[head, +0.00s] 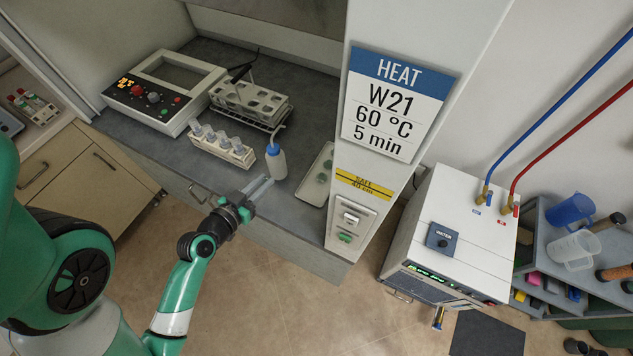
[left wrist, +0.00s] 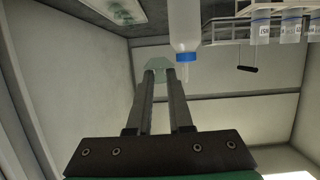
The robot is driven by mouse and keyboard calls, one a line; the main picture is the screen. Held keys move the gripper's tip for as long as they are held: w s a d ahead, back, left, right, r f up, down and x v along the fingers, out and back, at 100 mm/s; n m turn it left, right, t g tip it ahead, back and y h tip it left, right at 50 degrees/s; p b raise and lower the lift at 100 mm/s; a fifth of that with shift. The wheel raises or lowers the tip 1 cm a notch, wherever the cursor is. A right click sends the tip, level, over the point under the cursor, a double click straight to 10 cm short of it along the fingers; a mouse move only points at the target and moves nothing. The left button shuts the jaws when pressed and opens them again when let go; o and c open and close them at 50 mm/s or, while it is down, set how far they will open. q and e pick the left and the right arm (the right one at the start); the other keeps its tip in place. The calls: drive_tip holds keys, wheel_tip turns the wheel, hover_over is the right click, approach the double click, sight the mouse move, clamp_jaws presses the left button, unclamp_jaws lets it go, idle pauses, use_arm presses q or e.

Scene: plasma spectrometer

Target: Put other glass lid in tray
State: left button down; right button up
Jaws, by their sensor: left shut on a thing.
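My left gripper (head: 266,183) is low over the front of the dark bench, just in front of a blue-capped bottle. In the left wrist view its fingers (left wrist: 160,76) are shut on a pale green, translucent glass lid (left wrist: 158,63) at their tips. The held lid is hard to make out in the head view. The pale tray (head: 313,190) lies to the right of the gripper, beside the white pillar, with small greenish round pieces on it. The tray also shows at the upper left of the left wrist view (left wrist: 93,6). My right gripper is not in view.
The white bottle (head: 277,166) stands upright very near the left fingertips. Behind it are a rack of tubes (head: 222,146), a larger rack (head: 250,101) and a control box (head: 165,90). The pillar (head: 400,90) bounds the right side. Bench between bottle and tray is clear.

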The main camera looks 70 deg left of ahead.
use_arm(q)
drive_tip(key=w+f, duration=0.2)
drive_tip(key=w, duration=0.2)
drive_tip(key=b, duration=0.5)
hover_over(311, 197)
drive_tip(key=s, duration=0.1)
wheel_tip(311, 197, down, 6)
drive_tip(key=shift+f, duration=0.1)
drive_tip(key=shift+w+a, duration=0.1)
drive_tip(key=f+b, duration=0.1)
drive_tip(key=w+f+b, duration=0.1)
drive_tip(key=f, duration=0.1)
drive_tip(key=shift+f, duration=0.3)
drive_tip(key=shift+s+f, duration=0.1)
drive_tip(key=shift+f, duration=0.1)
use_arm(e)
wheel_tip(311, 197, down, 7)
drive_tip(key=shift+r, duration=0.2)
use_arm(q)
drive_tip(key=c, duration=1.3)
unclamp_jaws()
drive_tip(key=shift+f+b, duration=0.15)
drive_tip(key=shift+b, duration=0.25)
drive_tip(key=o, duration=0.5)
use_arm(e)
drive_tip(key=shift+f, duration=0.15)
